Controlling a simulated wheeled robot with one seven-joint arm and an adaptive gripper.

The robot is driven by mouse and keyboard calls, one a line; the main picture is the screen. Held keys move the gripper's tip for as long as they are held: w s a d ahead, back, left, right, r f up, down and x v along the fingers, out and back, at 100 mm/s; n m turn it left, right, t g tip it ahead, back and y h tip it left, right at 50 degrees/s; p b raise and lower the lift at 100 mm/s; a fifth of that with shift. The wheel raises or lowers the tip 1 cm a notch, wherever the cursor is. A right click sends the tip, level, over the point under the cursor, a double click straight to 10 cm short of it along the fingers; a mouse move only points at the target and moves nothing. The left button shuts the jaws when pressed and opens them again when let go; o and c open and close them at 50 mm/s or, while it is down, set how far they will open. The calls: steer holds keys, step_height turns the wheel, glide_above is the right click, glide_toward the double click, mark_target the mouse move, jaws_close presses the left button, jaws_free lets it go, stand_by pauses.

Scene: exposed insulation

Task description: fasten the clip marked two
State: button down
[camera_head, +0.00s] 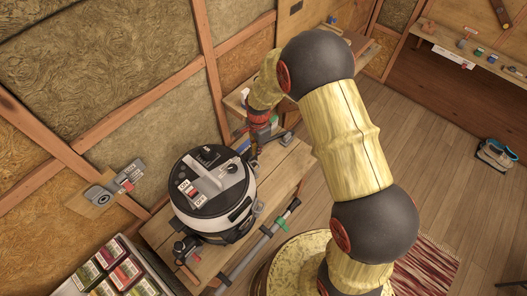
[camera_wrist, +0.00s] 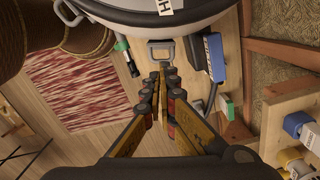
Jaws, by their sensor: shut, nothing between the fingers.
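A round black-and-white canister (camera_head: 243,212) stands on the wooden bench, with a grey handle and small labels on its lid. Its rim (camera_wrist: 215,14) also shows at the top of the wrist view. A grey metal loop clip (camera_wrist: 160,43) sits below that rim, and a second grey clip (camera_wrist: 68,13) is at the upper left. A white label (camera_wrist: 165,6) is cut off above the first clip; I cannot read a two on either clip. My gripper (camera_wrist: 163,75) is shut and empty, its tips just below the first clip in the picture. In the head view it is mostly hidden beside the canister.
A blue block (camera_wrist: 214,52) and cable lie right of my gripper. A tray of boxes (camera_head: 120,272) is at lower left, a wall switch (camera_head: 128,176) above it.

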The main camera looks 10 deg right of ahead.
steer(key=shift+s+a+r, duration=0.25)
steer(key=shift+a+r, duration=0.5)
steer(key=shift+r, duration=0.15)
steer(key=s+d+r+n+t+b, duration=0.2)
steer(key=s+d+r+n+b, duration=0.1)
steer(key=s, duration=0.5)
steer(key=s+d+r+n+t+b, duration=0.2)
steer(key=s+r+n+b, duration=0.4)
steer(key=r, duration=0.4)
steer(key=s+d+r+n+t+b, duration=0.1)
steer(key=s+d+r+n+b, duration=0.3)
steer(key=s+r+b, duration=0.3)
steer(key=s+d, duration=0.1)
steer(key=s, duration=0.2)
steer(key=shift+s+r+n+t, duration=0.15)
steer(key=shift+s+n+t, duration=0.15)
steer(key=shift+n+t, duration=0.1)
